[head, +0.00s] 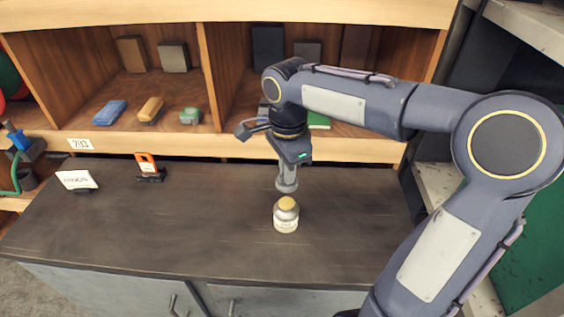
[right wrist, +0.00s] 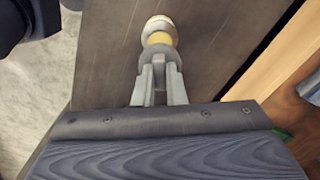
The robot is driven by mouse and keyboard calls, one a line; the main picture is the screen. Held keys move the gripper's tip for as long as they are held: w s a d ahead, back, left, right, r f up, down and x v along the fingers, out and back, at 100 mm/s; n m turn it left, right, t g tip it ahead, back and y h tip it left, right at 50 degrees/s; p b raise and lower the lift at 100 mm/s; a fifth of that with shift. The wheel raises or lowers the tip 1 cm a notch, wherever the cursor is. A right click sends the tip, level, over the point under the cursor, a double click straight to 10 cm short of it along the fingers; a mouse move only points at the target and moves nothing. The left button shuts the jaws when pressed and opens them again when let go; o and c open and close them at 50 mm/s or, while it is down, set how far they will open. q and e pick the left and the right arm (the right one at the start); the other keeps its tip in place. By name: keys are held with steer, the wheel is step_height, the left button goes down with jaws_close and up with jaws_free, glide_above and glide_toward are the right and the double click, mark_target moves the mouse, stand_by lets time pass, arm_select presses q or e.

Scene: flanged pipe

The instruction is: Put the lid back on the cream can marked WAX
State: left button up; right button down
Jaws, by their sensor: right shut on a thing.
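The small cream can (head: 286,219) stands upright on the dark bench top, with a tan-yellow top (head: 287,203) showing. Its label is too small to read. My right gripper (head: 287,178) points down just behind and above the can. It is shut on a grey round piece (head: 287,187) that looks like the lid. In the right wrist view, the fingers (right wrist: 159,75) meet at this grey piece (right wrist: 158,54), with the can (right wrist: 158,26) beyond it. I cannot tell whether the lid touches the can; in the head view they look apart. My left gripper is not in view.
An orange-and-black tool (head: 148,167) and a white sign (head: 76,180) stand at the left of the bench. Wooden shelves behind hold a blue block (head: 110,112), a tan brush-like block (head: 151,108) and a green item (head: 190,116). The bench around the can is clear.

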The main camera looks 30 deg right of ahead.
step_height(320, 180, down, 4)
steer(key=b, duration=0.3)
steer(key=shift+f+b, duration=0.85)
steer(key=shift+f, duration=0.15)
stand_by(0.4)
steer(key=shift+f, duration=0.15)
stand_by(0.5)
stand_by(0.7)
steer(key=c, duration=0.9)
jaws_free()
